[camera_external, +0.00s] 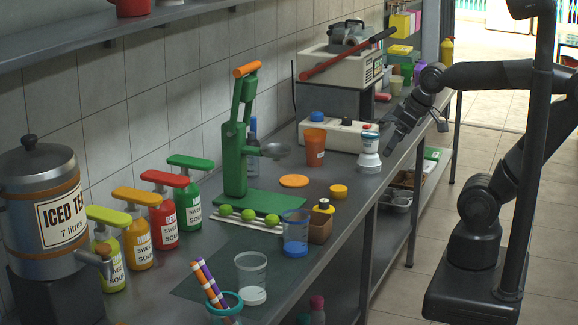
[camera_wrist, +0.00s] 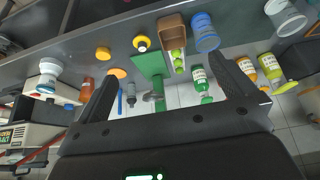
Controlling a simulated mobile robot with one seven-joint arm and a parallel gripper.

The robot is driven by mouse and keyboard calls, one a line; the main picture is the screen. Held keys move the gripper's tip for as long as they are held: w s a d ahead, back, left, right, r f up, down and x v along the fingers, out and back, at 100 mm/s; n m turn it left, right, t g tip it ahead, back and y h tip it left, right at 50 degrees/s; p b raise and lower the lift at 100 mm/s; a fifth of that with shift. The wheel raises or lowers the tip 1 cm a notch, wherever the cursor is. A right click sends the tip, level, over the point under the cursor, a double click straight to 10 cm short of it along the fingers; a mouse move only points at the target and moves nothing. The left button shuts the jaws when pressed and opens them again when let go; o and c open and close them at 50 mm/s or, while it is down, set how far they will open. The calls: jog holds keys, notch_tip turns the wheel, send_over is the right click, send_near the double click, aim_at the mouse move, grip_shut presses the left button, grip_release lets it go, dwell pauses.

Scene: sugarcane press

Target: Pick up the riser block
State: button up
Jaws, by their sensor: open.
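A brown block (camera_external: 320,228), which I take to be the riser block, stands near the front edge of the counter. In the wrist view the brown block (camera_wrist: 173,27) shows at the top, beyond the fingertips. My gripper (camera_external: 396,134) is above the counter's front edge, to the right of and well away from the block. In the wrist view my gripper (camera_wrist: 168,72) has its two fingers spread wide with nothing held between them.
The green press (camera_external: 238,150) stands behind the block, with several limes (camera_external: 249,215) on a rack beside it. A white grinder-like item (camera_external: 369,155) is close to my gripper. A shelf (camera_external: 411,195) runs below the counter.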

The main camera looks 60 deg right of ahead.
jog(key=shift+s+a+f, duration=0.25)
jog(key=shift+s+f, duration=0.05)
jog(key=shift+s, duration=0.25)
jog(key=c, duration=0.4)
jog(key=shift+c, duration=0.2)
jog(key=m+g+h, duration=0.2)
jog(key=m, duration=0.5)
send_over(339, 188)
jog(key=s+a, duration=0.3)
jog(key=s, duration=0.1)
notch_tip(339, 188, down, 19)
jog(key=shift+w+d+x, duration=0.15)
jog(key=shift+x, duration=2.4)
jog(key=shift+w+d+x, duration=0.15)
jog(key=shift+d+x, duration=0.05)
jog(key=shift+x, duration=2.35)
